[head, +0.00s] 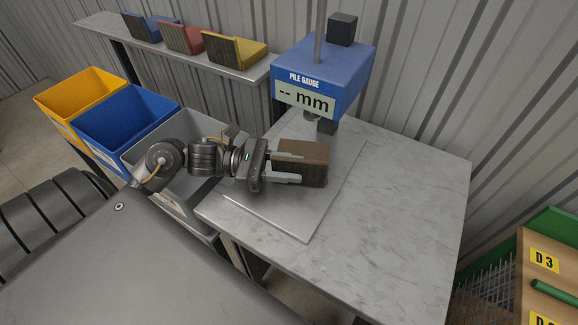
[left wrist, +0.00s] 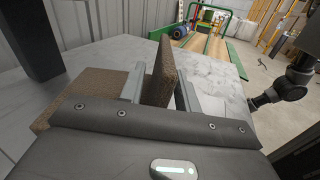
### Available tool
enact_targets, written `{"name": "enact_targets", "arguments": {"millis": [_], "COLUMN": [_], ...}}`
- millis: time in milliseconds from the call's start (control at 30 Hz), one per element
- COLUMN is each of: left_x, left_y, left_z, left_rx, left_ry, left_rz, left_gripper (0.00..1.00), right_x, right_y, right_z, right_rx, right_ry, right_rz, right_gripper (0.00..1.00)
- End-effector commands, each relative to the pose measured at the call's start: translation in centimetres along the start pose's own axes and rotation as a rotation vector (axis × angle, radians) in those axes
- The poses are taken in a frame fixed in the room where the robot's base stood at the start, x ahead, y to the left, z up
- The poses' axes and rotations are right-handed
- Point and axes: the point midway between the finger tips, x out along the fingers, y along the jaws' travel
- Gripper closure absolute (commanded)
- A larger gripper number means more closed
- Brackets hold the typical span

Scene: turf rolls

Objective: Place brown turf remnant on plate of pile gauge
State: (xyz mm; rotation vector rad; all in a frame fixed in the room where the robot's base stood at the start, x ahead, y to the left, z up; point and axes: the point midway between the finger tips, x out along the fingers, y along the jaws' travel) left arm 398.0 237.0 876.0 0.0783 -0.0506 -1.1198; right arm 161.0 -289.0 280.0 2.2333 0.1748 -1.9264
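The brown turf remnant (head: 308,177) is in the head view, over the light grey plate (head: 295,222) of the pile gauge (head: 318,75). In the left wrist view it has an upright flange (left wrist: 163,72) and a flat part (left wrist: 92,88). My left gripper (head: 288,168) has one finger on each side of the flange, which fills the gap between them. I cannot tell whether the remnant's underside touches the plate. The gauge display reads "-- mm". In the left wrist view, my dark right arm shows at the right edge; its gripper is too small to read.
Yellow (head: 82,95), blue (head: 125,118) and grey (head: 135,165) bins stand left of the marble-topped table (head: 400,215). Blue, red and yellow pieces lie on the back shelf (head: 100,27). The table's right side is clear. A D 3 rack (head: 545,260) stands at lower right.

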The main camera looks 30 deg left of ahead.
Motion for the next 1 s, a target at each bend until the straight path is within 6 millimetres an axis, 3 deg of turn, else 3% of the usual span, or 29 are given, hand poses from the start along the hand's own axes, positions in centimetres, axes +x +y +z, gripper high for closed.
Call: {"name": "enact_targets", "arguments": {"millis": [300, 400, 800, 1000], "left_x": [0.0, -0.3, -8.1, -11.0], "left_y": [0.0, 0.0, 0.0, 0.0], "left_z": [0.2, 0.1, -0.3, 0.0], "left_rx": [0.000, -0.001, -0.003, -0.001], "left_ry": [0.000, 0.002, 0.005, 0.002], "left_rz": [0.000, 0.001, 0.001, 0.001], "left_gripper": [0.68, 0.68, 0.68, 0.68], "right_x": [-0.1, 0.5, -2.5, -4.2], "right_y": [0.0, 0.2, -1.3, -1.6], "right_z": [0.4, 1.8, -5.5, -7.3], "right_rx": [0.001, -0.001, 0.017, 0.023], "right_ry": [0.001, -0.015, 0.036, 0.047], "right_rz": [0.000, 0.002, -0.018, -0.024], "right_gripper": [0.64, 0.64, 0.64, 0.64]}}
